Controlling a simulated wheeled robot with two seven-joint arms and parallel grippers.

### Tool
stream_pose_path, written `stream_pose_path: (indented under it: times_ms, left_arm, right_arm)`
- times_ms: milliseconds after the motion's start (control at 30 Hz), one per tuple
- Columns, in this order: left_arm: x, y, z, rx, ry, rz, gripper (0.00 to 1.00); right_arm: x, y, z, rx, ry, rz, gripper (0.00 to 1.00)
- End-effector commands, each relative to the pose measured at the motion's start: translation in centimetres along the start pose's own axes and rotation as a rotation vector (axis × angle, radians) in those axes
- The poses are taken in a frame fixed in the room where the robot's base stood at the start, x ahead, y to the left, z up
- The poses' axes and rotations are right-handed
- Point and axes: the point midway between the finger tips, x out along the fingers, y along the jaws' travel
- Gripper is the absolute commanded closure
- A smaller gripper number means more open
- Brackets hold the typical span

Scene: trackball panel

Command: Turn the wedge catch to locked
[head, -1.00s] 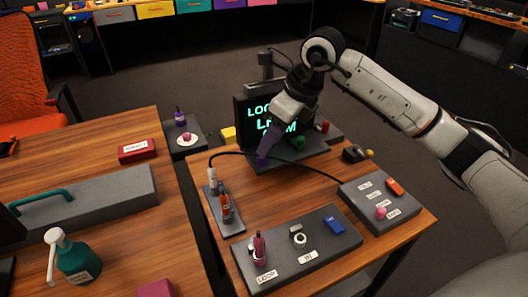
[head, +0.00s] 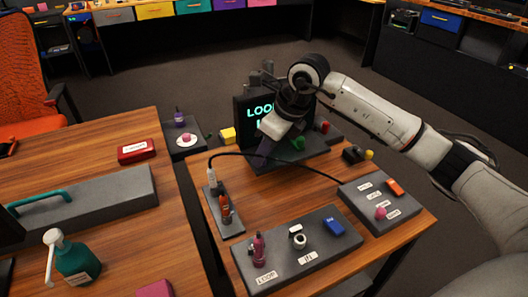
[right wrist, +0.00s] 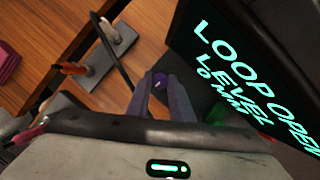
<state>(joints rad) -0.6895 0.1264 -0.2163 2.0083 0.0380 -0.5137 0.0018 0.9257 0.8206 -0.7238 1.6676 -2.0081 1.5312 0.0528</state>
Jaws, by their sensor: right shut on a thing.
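My right gripper (head: 264,153) reaches down in front of the dark screen unit at the back of the small wooden table. In the right wrist view my right gripper (right wrist: 161,88) has its fingers closed around a small purple piece (right wrist: 159,77) with a pale mark on top. The fingers hide most of it, so I cannot tell its full shape or whether it is the wedge catch. The screen (right wrist: 250,72) shows "LOOP OPEN", "LEVEL" and a smaller MM line. My left gripper is not in view.
A green part (head: 298,143) and a red part (head: 324,127) stand right of the gripper. A black cable (head: 290,160) arcs across the table. A labelled front panel (head: 275,262) and a right panel (head: 362,203) carry several small controls. The middle wood is clear.

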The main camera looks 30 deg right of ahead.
Motion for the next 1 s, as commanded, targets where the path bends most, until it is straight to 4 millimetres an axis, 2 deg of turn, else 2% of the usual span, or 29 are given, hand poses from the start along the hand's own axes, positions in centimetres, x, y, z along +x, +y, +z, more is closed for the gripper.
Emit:
stream_pose_path:
  times_ms: [367,1000]
  left_arm:
    - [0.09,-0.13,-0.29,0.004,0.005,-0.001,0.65]
    - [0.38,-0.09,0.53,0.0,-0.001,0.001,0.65]
  right_arm:
    - [-0.05,0.13,0.05,0.095,0.0,-0.04,1.0]
    - [0.05,0.56,0.3,0.623,-0.002,-0.259,1.0]
